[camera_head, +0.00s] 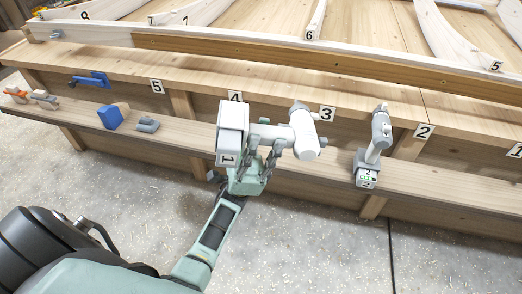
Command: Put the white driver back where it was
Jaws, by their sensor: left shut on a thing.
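The white driver (303,135) is in my left gripper (266,148), near the middle of the head view. The gripper is shut on its handle. The driver lies sideways, with its head to the right and its battery block, marked 1, to the left. It appears in front of or above the lower shelf (190,136); I cannot tell its exact height. The fingers hide part of the handle. A grey driver (381,130) stands upright on the lower shelf to the right, on a battery block marked 2. My right gripper is out of view.
The workbench (215,85) has number tags along its edge and a long timber frame on top. A blue block (110,117), a small grey tool (147,124) and orange-and-grey tools (16,94) sit on the shelf at left. A blue-handled tool (92,80) is nearby. Shelf is bare at far right.

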